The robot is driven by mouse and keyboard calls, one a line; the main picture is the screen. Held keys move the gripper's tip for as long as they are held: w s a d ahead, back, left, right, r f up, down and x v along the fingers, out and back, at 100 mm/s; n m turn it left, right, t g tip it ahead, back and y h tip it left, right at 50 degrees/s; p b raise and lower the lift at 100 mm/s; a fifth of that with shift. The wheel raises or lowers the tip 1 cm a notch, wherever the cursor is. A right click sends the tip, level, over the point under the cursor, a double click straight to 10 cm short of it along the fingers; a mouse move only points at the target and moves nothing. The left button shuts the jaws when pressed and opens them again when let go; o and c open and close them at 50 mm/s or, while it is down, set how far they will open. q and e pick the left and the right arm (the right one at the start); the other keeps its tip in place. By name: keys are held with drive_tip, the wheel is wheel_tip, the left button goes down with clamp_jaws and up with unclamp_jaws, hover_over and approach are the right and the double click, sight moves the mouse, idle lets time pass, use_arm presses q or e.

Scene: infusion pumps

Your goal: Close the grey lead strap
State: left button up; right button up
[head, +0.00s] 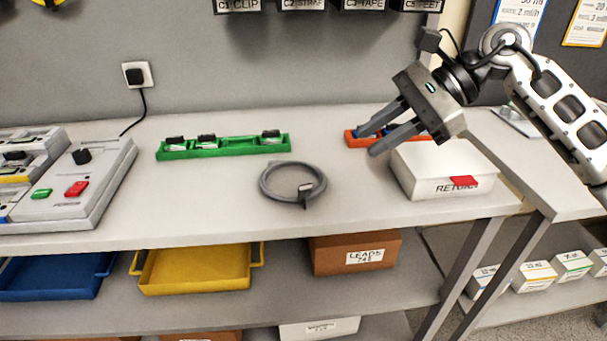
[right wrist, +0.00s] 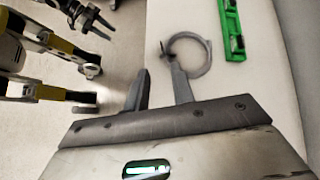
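The grey lead (head: 265,184) lies coiled in a ring on the bench's middle. It also shows in the right wrist view (right wrist: 209,50), beyond my fingertips. Its strap (head: 304,201) is a small dark strip with a pale tag on the coil's front right side. Whether the strap is fastened is too small to tell. My right gripper (head: 366,142) is open and empty, its two fingers apart, above the bench to the right of the coil and not touching it.
A green rack (head: 222,149) stands behind the coil, and an orange holder (head: 351,138) lies behind my right fingers. A white box with a red tab (head: 425,185) is below my right gripper. Grey pump units (head: 105,180) stand left. The bench around the coil is clear.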

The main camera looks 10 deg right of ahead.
sight(310, 184)
drive_tip(key=x, duration=0.5)
drive_tip(key=p+x, duration=0.1)
drive_tip(key=x, duration=0.4)
drive_tip(key=p+x, duration=0.1)
drive_tip(key=x, duration=0.4)
drive_tip(key=shift+w+d+f, duration=0.3)
drive_tip(key=shift+d+f, duration=0.05)
drive_tip(key=shift+f, duration=0.05)
clamp_jaws()
